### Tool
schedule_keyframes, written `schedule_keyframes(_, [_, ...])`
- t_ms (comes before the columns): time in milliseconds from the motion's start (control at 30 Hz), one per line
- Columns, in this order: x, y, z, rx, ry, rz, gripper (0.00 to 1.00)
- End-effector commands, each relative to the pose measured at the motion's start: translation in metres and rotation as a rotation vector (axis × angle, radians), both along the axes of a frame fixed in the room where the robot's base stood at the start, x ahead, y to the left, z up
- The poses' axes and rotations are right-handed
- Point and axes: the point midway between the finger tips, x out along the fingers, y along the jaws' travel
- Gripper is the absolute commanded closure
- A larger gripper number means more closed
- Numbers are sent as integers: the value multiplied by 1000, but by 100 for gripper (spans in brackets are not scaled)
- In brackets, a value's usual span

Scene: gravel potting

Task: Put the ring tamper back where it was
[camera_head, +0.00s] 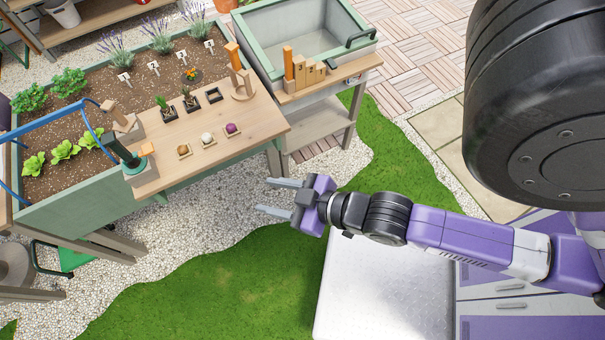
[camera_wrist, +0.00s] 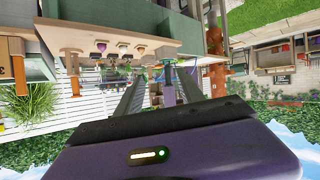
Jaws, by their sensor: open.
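My gripper (camera_head: 264,196) is open and empty, with its two grey fingers apart over the gravel, off the front right of the wooden work board. The fingers also show in the wrist view (camera_wrist: 160,95), with nothing between them. I cannot tell for sure which tool is the ring tamper. One orange-handled tool (camera_head: 232,56) stands upright at a wooden stand (camera_head: 242,84) on the board's back right. Another orange handle (camera_head: 288,63) stands at a stepped wooden rack (camera_head: 308,74) by the sink.
The wooden board (camera_head: 235,128) holds small dark pots (camera_head: 190,103) and little trays with a pale ball (camera_head: 207,138) and a purple ball (camera_head: 232,128). A planter bed (camera_head: 70,118) lies behind, a sink (camera_head: 310,40) at right. Open space surrounds my gripper.

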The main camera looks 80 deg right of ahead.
Motion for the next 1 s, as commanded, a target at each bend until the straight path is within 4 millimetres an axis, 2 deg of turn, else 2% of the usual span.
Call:
schedule_keyframes(33, [-18, 14, 13, 14, -21, 31, 55])
schedule_keyframes(200, [-53, 44, 62, 59, -111, 100, 55])
schedule_keyframes(300, [-66, 54, 84, 81, -151, 124, 55])
schedule_keyframes(400, [-73, 59, 98, 94, -174, 135, 55])
schedule_keyframes(533, [-76, 61, 104, 100, -184, 139, 55])
schedule_keyframes(767, [-75, 60, 103, 100, -185, 139, 55])
schedule_keyframes(1000, [-75, 60, 81, 99, -184, 139, 55])
